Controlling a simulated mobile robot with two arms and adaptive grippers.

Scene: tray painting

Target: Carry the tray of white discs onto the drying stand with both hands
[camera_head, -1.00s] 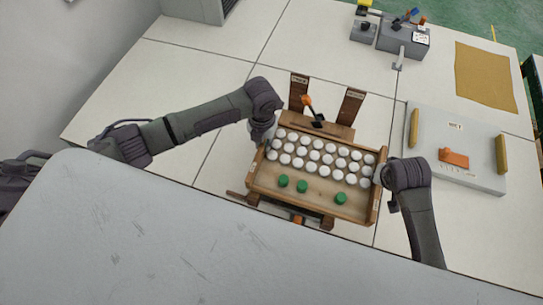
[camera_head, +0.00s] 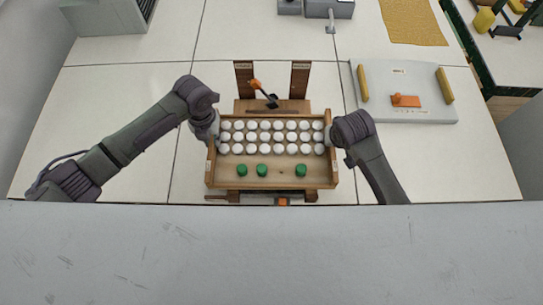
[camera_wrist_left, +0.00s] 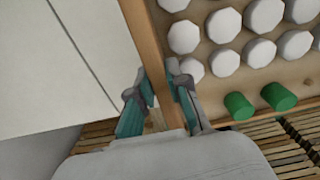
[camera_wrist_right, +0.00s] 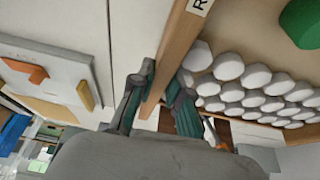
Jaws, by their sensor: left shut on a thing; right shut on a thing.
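The wooden tray (camera_head: 281,183) carries rows of white discs (camera_head: 265,137) and, along its near side, several green cylinders (camera_head: 262,170). My left gripper (camera_head: 214,130) is shut on the tray's left wall; the left wrist view shows the wall (camera_wrist_left: 146,35) between its fingers. My right gripper (camera_head: 329,137) is shut on the right wall, and the right wrist view shows that wall (camera_wrist_right: 181,40) between its fingers. A wooden frame (camera_head: 300,80) with two uprights shows behind and under the tray. The tray hides most of it, so I cannot tell whether they touch.
An orange-handled tool (camera_head: 263,92) lies at the frame's back. A grey board (camera_head: 395,104) with yellow bars and an orange block is on the right of the white worktop. A grey surface (camera_head: 270,250) fills the near side. The worktop's left part is clear.

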